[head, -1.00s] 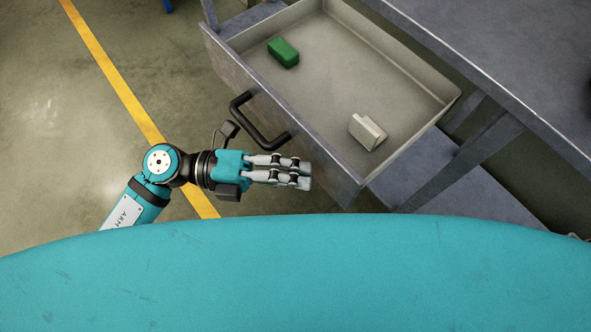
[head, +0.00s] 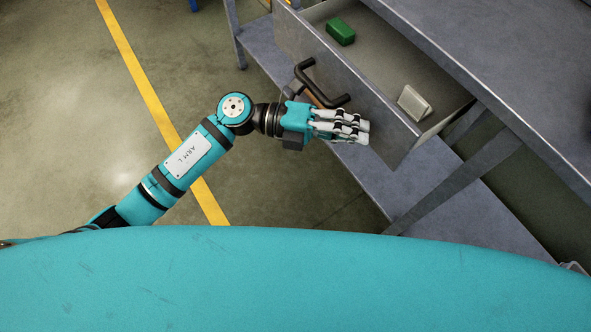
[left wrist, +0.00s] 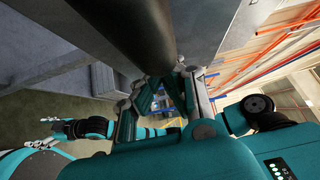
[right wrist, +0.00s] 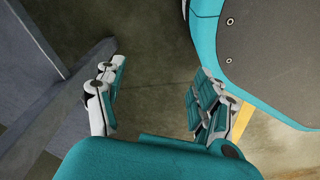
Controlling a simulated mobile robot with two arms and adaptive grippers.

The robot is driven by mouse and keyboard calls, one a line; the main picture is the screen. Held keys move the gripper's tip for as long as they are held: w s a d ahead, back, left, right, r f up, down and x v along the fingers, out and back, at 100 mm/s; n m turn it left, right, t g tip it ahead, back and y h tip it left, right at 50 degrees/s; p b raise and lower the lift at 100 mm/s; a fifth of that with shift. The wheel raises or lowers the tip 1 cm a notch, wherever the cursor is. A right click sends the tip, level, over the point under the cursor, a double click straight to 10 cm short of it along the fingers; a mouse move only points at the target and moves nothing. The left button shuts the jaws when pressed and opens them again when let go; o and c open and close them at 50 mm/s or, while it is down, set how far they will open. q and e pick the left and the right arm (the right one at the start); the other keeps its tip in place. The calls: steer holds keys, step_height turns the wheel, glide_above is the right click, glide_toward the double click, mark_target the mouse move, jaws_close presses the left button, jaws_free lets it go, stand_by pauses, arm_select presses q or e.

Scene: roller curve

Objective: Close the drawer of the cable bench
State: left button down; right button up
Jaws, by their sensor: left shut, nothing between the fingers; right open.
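The grey metal drawer (head: 388,115) of the cable bench (head: 480,62) is partly open in the head view, its front panel facing my left arm. A black bar handle (head: 322,88) is fixed on the drawer front. My left gripper (head: 366,132) is shut and empty, its fingers against or very close to the drawer front, just below the handle. In the left wrist view a dark bar, likely the handle (left wrist: 125,30), passes close above the fingers. Contact is hard to tell. My right gripper (right wrist: 155,95) is open and empty over bare floor in the right wrist view.
A green block (head: 341,32) and a whitish block (head: 413,103) lie inside the drawer. The bench's lower shelf (head: 370,180) and slanted leg (head: 455,182) are below and right. Open floor with a yellow line (head: 150,95) lies to the left.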

mark_target(417, 104)
arm_select(q)
steer(key=w+d, duration=0.2)
steer(key=w+d+b, duration=0.1)
steer(key=w+d, duration=0.1)
steer(key=d, duration=0.1)
steer(key=w+d+b, duration=0.1)
steer(key=w+d, duration=0.1)
steer(key=d, duration=0.1)
steer(key=shift+w+d+f, duration=0.1)
steer(key=shift+w+d, duration=0.05)
steer(key=shift+w, duration=0.2)
steer(key=shift+w+d, duration=0.35)
steer(key=shift+d, duration=0.1)
steer(key=shift+r, duration=0.25)
arm_select(e)
steer(key=w+a+r, duration=0.1)
steer(key=w+r, duration=0.4)
steer(key=r, duration=0.2)
steer(key=shift+a+t, duration=0.15)
steer(key=shift+t, duration=0.25)
arm_select(q)
steer(key=shift+w, duration=0.1)
steer(key=shift+a, duration=0.1)
arm_select(e)
steer(key=shift+s+r, duration=0.1)
